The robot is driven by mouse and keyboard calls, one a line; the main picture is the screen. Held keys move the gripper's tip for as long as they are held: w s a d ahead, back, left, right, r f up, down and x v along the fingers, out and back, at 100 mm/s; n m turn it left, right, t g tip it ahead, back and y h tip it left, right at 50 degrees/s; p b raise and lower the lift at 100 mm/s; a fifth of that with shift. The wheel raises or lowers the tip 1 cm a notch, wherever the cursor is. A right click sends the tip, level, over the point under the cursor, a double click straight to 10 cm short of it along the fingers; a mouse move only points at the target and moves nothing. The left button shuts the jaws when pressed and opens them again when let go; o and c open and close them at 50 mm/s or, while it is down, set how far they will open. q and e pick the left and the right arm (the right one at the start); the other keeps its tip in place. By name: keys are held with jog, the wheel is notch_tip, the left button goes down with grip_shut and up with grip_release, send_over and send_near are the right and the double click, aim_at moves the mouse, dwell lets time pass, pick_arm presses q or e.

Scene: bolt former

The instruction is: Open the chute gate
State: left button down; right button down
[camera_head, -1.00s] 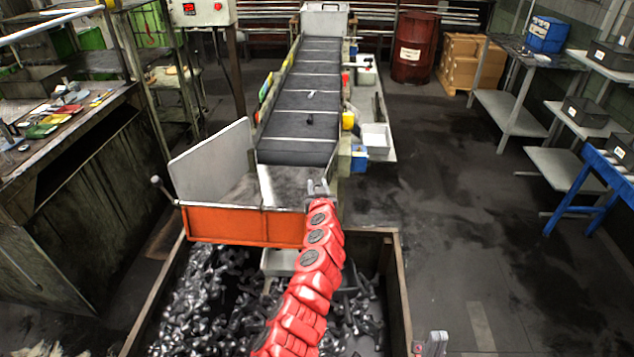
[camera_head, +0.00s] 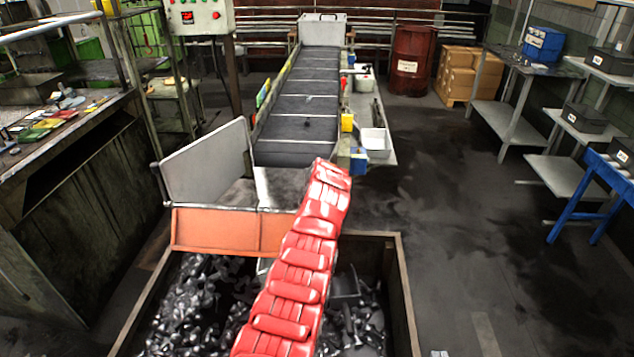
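The chute gate is an orange panel (camera_head: 222,230) at the near end of the chute, above the bolt bin. It looks pale and appears tilted. A thin lever (camera_head: 160,182) rises at its left end. My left arm reaches up from the bottom, across the gate's right end. Its far end is over the right side of the chute mouth; the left gripper is hidden behind the arm, so contact cannot be told. Only a small grey tip of my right gripper (camera_head: 438,353) shows at the bottom edge.
A dark conveyor (camera_head: 301,95) runs back from the chute. A grey side plate (camera_head: 207,165) stands at its left. The bin (camera_head: 405,300) below holds many dark bolts. A workbench stands left; the floor at right is clear.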

pick_arm(q)
jog(key=shift+w+a, duration=0.1)
dwell(0.4)
jog(key=c, duration=0.6)
grip_release()
jog(key=shift+f, duration=0.1)
